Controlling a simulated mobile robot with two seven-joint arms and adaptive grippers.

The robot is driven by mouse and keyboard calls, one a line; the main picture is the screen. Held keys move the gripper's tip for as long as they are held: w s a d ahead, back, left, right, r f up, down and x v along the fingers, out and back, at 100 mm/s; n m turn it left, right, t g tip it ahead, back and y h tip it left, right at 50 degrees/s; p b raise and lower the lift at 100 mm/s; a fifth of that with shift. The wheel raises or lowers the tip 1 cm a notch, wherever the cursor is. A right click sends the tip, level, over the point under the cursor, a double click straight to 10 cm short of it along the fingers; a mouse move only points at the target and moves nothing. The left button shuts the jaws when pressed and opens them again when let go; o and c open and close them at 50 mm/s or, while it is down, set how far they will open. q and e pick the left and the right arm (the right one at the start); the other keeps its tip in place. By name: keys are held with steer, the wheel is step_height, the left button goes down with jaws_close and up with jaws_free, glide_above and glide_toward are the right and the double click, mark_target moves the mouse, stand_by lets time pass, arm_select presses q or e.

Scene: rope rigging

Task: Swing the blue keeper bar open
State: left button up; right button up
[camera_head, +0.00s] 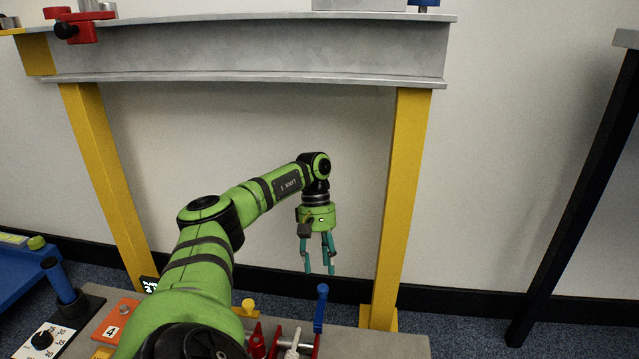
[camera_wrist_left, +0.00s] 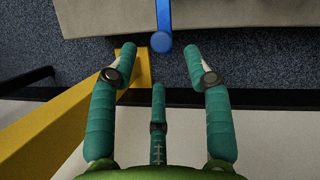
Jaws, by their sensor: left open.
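My left gripper (camera_head: 320,270) has teal fingers pointing down, open and empty, a little above and behind the bar in the picture. In the left wrist view the open fingers (camera_wrist_left: 158,75) are spread with nothing between them. My right gripper is in neither view.
A grey beam (camera_head: 250,52) on yellow posts (camera_head: 402,190) spans above; one post stands close right of the gripper. Red brackets (camera_head: 258,340) and a white rope (camera_head: 293,345) sit left of the bar. A blue-handled lever (camera_head: 58,280) stands at left.

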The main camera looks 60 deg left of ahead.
arm_select(q)
steer(key=s+v, duration=0.1)
steer(key=v, duration=0.5)
steer(key=shift+w+r, duration=0.25)
steer(key=shift+w, duration=0.25)
